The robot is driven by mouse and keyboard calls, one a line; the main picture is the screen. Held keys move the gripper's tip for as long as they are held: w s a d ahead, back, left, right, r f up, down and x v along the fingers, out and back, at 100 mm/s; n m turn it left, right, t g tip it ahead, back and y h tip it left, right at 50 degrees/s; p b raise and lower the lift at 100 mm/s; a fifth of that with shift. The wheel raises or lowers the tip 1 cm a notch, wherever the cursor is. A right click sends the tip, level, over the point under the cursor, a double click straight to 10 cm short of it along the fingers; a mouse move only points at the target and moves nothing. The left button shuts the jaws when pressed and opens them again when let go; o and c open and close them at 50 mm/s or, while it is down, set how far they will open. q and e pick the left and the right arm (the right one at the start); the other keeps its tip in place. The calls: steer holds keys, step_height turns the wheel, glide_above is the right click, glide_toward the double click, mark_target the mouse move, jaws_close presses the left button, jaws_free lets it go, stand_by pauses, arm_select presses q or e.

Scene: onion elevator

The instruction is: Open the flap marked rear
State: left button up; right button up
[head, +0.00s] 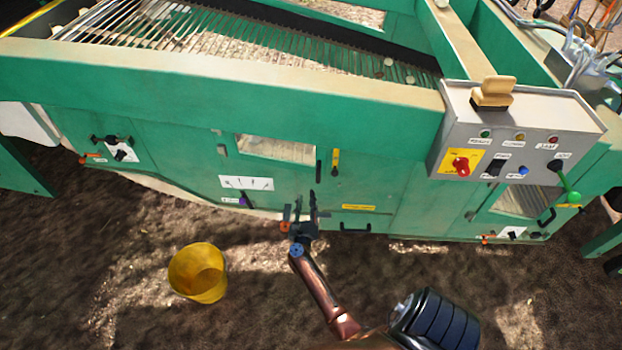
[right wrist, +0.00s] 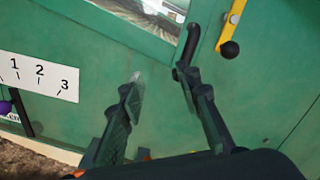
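The green machine (head: 400,195) has a middle panel with a window (head: 275,149) and an upright black handle (head: 318,170). I cannot read which one is marked rear. My right gripper (head: 305,208) is in front of the middle panel, below its black handle. In the right wrist view its fingers (right wrist: 160,82) are apart with nothing between them. The black handle (right wrist: 187,42) shows just beyond the right fingertip; I cannot tell whether they touch. My left gripper is out of view.
A yellow lever (head: 335,160) with a black knob is right of the middle handle. A white scale plate (head: 246,183) with a purple-knobbed lever (head: 243,201) is to the left. A grey control box (head: 520,135) sits upper right. A yellow bucket (head: 197,272) stands on the soil.

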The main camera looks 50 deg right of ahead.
mark_target(318, 175)
steer(key=d+r+m+g+b, duration=0.1)
steer(key=d+m, duration=0.2)
steer(key=w+d+r+m+g+h+b, duration=0.1)
steer(key=d+m, duration=0.1)
steer(key=d, duration=0.1)
steer(key=w+d+r+m+g, duration=0.1)
steer(key=d+m, duration=0.2)
steer(key=shift+w+d+r+m+h+b, duration=0.15)
steer(key=shift+d+r+m+h+b, duration=0.15)
steer(key=shift+r+h+b, duration=0.1)
steer(key=shift+w+d, duration=0.2)
steer(key=shift+d, duration=0.3)
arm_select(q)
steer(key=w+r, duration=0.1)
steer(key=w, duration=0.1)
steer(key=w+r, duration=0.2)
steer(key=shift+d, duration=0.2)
arm_select(e)
steer(key=shift+c, duration=0.7)
jaws_close()
steer(key=shift+a, duration=0.1)
